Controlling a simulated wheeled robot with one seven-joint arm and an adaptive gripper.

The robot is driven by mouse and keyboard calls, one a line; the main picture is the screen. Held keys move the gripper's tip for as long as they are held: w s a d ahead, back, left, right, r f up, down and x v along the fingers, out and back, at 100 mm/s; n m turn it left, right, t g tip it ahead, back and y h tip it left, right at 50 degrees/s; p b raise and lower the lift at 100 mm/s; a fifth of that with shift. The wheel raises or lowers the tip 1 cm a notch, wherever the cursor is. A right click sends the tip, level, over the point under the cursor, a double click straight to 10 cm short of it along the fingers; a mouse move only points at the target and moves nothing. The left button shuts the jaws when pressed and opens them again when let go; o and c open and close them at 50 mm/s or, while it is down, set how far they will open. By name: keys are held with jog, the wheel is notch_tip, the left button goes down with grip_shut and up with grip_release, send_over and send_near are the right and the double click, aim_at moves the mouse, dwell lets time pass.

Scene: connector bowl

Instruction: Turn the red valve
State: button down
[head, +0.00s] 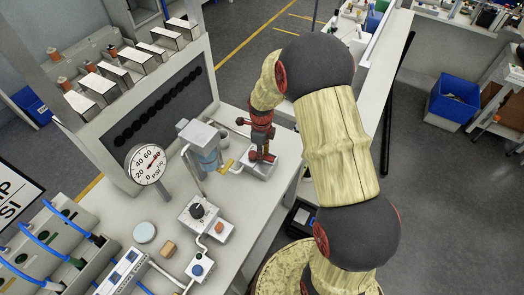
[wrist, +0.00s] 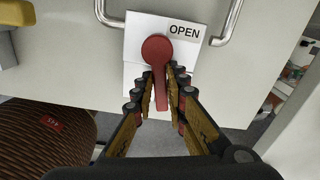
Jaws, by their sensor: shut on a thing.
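The red valve (wrist: 157,50) shows in the wrist view as a round hub with a straight lever pointing down toward my gripper. It sits on a white plate (wrist: 137,29) marked OPEN at its upper right. My gripper (wrist: 161,95) has its two fingers on either side of the lever, shut on it. In the head view my gripper (head: 262,150) points down over the white valve base (head: 261,170) near the bench's right edge. Part of the red valve (head: 268,157) shows beneath the fingers; the rest is hidden.
A pressure gauge (head: 146,164), a blue filter unit (head: 203,150) and a black-knobbed box (head: 197,211) stand left of my gripper on the bench. Metal pipes (wrist: 228,22) flank the plate. The bench edge drops to open floor (head: 425,190) on the right.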

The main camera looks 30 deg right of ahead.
jog(key=shift+s+a+f+m, duration=0.1)
jog(key=shift+s+a+m, duration=0.15)
jog(key=shift+m, duration=0.35)
jog(key=shift+s+a+m, duration=0.2)
jog(key=shift+m, duration=0.4)
jog(key=c, duration=1.8)
grip_release()
jog(key=shift+w+a, duration=0.1)
jog(key=shift+w, duration=0.05)
jog(key=shift+w+r, duration=0.1)
jog(key=shift+r, duration=0.2)
notch_tip(320, 180, up, 12)
jog(key=shift+f, duration=0.2)
